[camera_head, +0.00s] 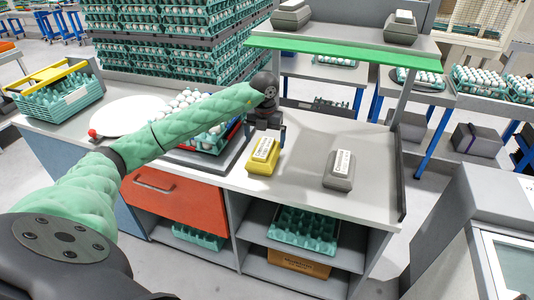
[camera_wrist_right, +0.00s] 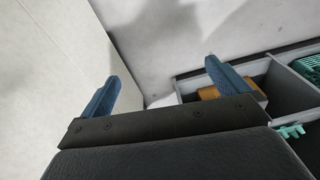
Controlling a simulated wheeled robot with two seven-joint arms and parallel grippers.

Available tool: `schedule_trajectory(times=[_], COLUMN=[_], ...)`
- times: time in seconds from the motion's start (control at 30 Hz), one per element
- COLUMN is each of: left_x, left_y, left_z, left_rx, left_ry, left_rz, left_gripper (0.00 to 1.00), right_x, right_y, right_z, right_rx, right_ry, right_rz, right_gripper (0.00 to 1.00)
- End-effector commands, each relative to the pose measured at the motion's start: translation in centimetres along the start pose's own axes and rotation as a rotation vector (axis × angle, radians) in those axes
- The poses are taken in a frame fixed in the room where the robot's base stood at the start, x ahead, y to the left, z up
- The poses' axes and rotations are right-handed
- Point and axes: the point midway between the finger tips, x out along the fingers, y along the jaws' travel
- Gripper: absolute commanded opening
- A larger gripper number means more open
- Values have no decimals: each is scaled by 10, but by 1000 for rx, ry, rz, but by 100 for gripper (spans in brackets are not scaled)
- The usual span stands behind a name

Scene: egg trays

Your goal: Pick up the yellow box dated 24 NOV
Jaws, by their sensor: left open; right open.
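A yellow box (camera_head: 263,158) with a white label lies on the grey counter (camera_head: 305,142); the label's text is too small to read. A grey box (camera_head: 339,172) with a similar white label lies to its right. My left gripper (camera_head: 268,134) points down just behind the far end of the yellow box. The arm hides part of it, and I cannot tell whether it touches the box. It is open. My right gripper (camera_wrist_right: 162,88) is open and empty in the right wrist view, above the floor, away from the boxes.
An egg tray (camera_head: 207,140) stands left of the yellow box, partly behind my left arm. A green-edged shelf (camera_head: 340,48) spans above the counter's back. Stacked egg trays (camera_head: 170,35) stand behind. The counter's right part around the grey box is clear.

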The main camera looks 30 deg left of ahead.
Motion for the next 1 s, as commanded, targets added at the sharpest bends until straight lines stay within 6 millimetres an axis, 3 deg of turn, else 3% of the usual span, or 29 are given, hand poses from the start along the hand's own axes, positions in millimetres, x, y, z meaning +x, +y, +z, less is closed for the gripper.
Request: schedule_trajectory(times=[0.33, 0.8, 1.0], left_x=[20, 54, 66], left_y=[0, 2, 3], left_z=[0, -1, -1], left_rx=[1, 1, 0], left_ry=[0, 1, 0], left_rz=[-1, -2, -1], left_gripper=[100, 100, 100], right_x=[31, 104, 121], right_y=[4, 16, 20], right_z=[8, 39, 48], right_rx=[0, 0, 0], right_ry=[-5, -13, -12], right_rz=[5, 18, 22], right_gripper=[100, 100, 100])
